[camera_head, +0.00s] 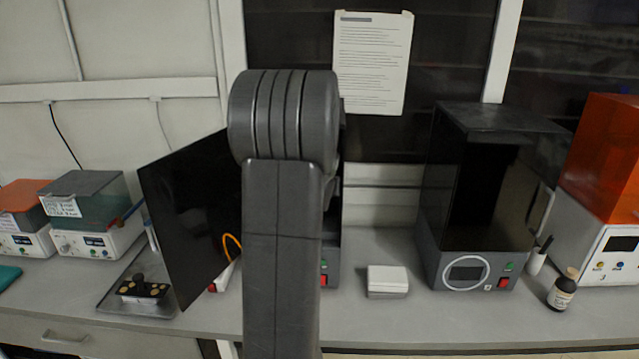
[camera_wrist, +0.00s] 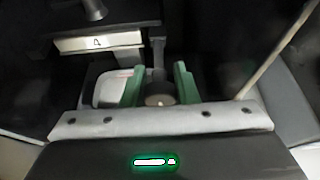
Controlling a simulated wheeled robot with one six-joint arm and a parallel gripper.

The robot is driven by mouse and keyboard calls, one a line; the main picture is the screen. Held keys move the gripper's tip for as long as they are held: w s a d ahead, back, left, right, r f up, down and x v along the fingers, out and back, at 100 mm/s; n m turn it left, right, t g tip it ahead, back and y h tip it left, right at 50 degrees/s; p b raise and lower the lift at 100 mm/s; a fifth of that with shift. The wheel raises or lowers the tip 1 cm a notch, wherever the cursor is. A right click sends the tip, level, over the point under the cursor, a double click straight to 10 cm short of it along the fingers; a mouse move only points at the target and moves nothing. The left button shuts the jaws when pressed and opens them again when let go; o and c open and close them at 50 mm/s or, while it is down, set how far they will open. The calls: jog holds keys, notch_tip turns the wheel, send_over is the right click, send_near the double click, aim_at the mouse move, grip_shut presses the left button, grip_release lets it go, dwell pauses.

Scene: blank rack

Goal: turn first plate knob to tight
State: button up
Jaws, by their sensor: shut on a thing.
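In the wrist view, the two green fingers of my gripper (camera_wrist: 160,88) point into a dark enclosure and are shut on a small round grey knob (camera_wrist: 160,100). The knob sits low between the fingers, and only its end face shows clearly. Which way it is turned cannot be told. Beyond it is a dark plate (camera_wrist: 130,20) with a white label (camera_wrist: 98,42) marked "4" on its front edge. In the head view my arm hides the gripper and the knob.
In the head view a dark open door panel (camera_head: 195,215) stands left of my arm. A closed dark-windowed device (camera_head: 480,180) and a small white box (camera_head: 388,281) stand to the right. A tray (camera_head: 112,290) with a dark block lies at left. A thin rod (camera_wrist: 275,50) slants at right in the wrist view.

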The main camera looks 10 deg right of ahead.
jog(key=shift+f, duration=0.15)
jog(key=o, duration=1)
jog(key=p+v, duration=0.1)
jog(key=v, duration=1.2)
jog(key=shift+s+a+r+p, duration=0.1)
jog(key=shift+s+r+p, duration=0.15)
jog(key=shift+s+p, duration=0.15)
jog(key=shift+w+f, duration=0.1)
jog(key=shift+w, duration=0.05)
jog(key=b+x, duration=0.1)
jog(key=x, duration=1.2)
jog(key=shift+w+b, duration=0.3)
jog(key=shift+b, duration=0.1)
jog(key=shift+s, duration=0.1)
